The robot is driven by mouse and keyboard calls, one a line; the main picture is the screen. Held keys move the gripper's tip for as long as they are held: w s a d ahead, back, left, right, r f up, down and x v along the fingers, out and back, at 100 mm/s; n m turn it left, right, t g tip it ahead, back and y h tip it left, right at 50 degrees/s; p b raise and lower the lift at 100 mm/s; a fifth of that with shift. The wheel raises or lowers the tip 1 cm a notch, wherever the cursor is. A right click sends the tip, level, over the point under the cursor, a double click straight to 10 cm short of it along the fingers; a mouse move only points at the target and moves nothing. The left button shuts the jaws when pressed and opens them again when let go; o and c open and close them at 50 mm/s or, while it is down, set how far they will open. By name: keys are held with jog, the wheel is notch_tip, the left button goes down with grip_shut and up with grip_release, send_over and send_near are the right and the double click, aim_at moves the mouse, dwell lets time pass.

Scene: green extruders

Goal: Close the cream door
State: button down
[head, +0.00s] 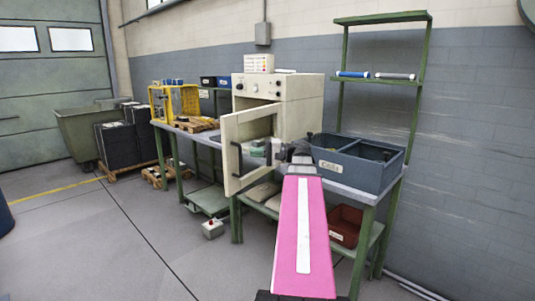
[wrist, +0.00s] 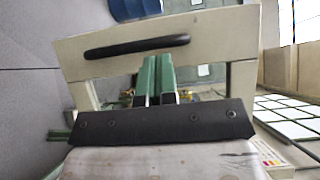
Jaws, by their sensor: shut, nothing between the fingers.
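The cream door (head: 232,158) stands open, swung out from the front of the cream oven-like cabinet (head: 294,90) on the workbench. It has a window opening and a dark handle (head: 238,160). In the wrist view the door (wrist: 215,35) fills the upper middle, with its black handle (wrist: 137,47) across it. My gripper (head: 256,148) is at the door's window opening in the head view. In the wrist view my gripper (wrist: 158,60) has its green fingers together, with nothing held, over the door's frame. I cannot tell whether the fingers touch the door.
A blue-grey divided bin (head: 357,162) stands on the bench right of my arm. A yellow crate (head: 174,102) sits on the bench farther left. A green shelf rack (head: 382,50) rises at the right. The floor (head: 120,225) in front of the bench's left part is mostly clear.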

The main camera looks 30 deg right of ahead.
jog(key=shift+x, duration=1.35)
